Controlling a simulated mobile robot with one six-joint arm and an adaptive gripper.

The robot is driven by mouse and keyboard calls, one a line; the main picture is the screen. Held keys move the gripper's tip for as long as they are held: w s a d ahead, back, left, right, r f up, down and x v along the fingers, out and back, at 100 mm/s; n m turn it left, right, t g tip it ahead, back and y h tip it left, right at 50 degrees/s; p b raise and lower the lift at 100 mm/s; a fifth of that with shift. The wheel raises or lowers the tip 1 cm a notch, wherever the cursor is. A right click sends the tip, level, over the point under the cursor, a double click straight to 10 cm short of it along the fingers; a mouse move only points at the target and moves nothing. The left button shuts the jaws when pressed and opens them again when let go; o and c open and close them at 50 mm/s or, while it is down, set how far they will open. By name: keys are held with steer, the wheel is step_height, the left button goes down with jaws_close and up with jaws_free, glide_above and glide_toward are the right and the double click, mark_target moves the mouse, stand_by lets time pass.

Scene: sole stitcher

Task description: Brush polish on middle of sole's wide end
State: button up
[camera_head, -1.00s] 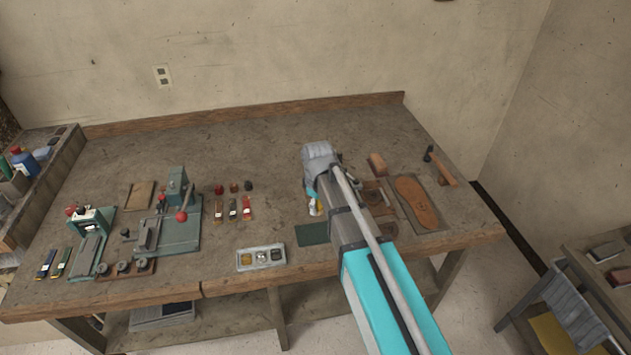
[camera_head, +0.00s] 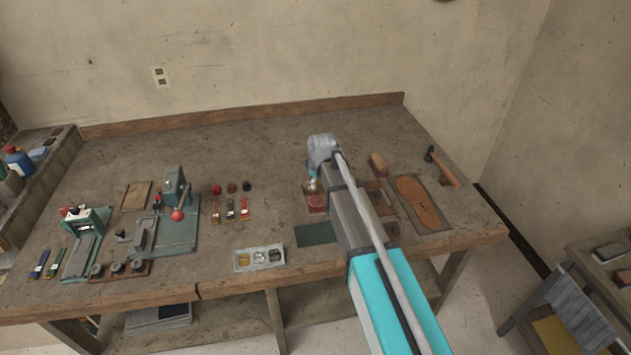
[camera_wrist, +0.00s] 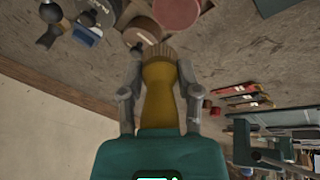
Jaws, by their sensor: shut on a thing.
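My gripper (camera_wrist: 160,98) is shut on a brush with a yellow-brown handle (camera_wrist: 160,85). The brush's bristles (camera_wrist: 155,52) point away from the palm, close to a brown round tin (camera_wrist: 143,31); I cannot tell whether they touch. A red round tin (camera_wrist: 177,12) is beside it and also shows in the head view (camera_head: 317,203). In the head view my gripper (camera_head: 312,184) is over the bench, just behind the red tin. The tan sole (camera_head: 421,205) lies on a dark mat at the bench's right, apart from the brush. My arm hides part of the bench between them.
A dark green mat (camera_head: 316,235) and a metal tray (camera_head: 259,257) lie near the front edge. A hammer (camera_head: 443,167) and a wooden block (camera_head: 378,164) are at the right. A green press (camera_head: 173,210) stands at the left. The back middle of the bench is clear.

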mark_target(316, 200)
steer(key=shift+f, duration=0.2)
steer(key=shift+f+b, duration=2.85)
steer(key=shift+b, duration=0.2)
steer(key=shift+s+f+b, duration=0.1)
steer(key=shift+f+b, duration=0.4)
stand_by(0.7)
steer(key=shift+r, duration=0.15)
steer(key=shift+r+p, duration=3.4)
steer(key=shift+p, duration=0.15)
steer(key=shift+f, duration=0.1)
